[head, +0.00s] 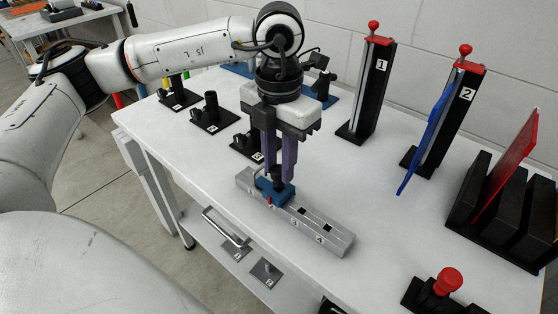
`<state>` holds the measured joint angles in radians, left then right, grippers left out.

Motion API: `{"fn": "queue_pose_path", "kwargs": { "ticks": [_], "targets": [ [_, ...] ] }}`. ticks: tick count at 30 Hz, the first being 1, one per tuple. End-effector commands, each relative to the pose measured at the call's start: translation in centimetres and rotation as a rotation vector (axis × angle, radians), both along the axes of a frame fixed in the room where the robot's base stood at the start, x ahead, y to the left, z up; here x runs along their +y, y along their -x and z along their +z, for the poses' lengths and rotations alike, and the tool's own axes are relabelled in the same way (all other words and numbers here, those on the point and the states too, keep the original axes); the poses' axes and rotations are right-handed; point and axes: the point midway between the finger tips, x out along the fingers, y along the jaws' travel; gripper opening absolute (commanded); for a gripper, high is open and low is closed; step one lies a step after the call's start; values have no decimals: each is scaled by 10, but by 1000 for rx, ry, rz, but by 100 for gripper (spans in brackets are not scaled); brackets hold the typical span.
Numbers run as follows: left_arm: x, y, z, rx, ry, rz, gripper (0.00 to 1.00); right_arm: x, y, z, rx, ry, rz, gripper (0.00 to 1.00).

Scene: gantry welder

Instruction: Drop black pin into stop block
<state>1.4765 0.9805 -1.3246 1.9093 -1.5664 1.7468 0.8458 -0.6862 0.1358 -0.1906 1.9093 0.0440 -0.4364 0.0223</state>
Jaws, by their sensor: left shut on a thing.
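My left gripper (280,176) points straight down over the table, its two purple fingers shut on the black pin (277,173). The pin shows as a dark knob between the fingertips. Right below is a small blue block (265,188), which looks like the stop block, sitting on a long grey bar (338,243) with square holes and numbers. The pin's lower end is hidden by the blue block and fingers, so I cannot tell how deep it sits. A small red part shows on the block's front. My right gripper is not in view.
Black stands marked 1 (370,95) and 2 (440,120) with red knobs stand behind to the right. A blue strip (425,140) leans on stand 2. A black rack (505,205) holds a red plate. A red button (448,281) is at front right. Several black fixtures (210,115) stand left.

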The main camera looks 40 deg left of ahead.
Motion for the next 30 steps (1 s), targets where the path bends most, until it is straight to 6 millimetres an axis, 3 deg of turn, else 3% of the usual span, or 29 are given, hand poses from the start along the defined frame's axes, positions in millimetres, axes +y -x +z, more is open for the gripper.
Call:
{"fn": "queue_pose_path", "kwargs": {
  "ticks": [5,6,9,22,26,30],
  "targets": [
    [0,0,-9,0,0,-1,1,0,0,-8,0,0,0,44],
    [0,0,-7,0,0,-1,29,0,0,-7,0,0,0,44],
    [0,0,-7,0,0,-1,46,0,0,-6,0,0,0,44],
    [0,0,-7,0,0,0,46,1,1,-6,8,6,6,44],
    [-1,-1,18,-5,2,0,46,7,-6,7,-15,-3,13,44],
    [-1,-1,48,-4,1,0,46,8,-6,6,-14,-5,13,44]
  ]
}}
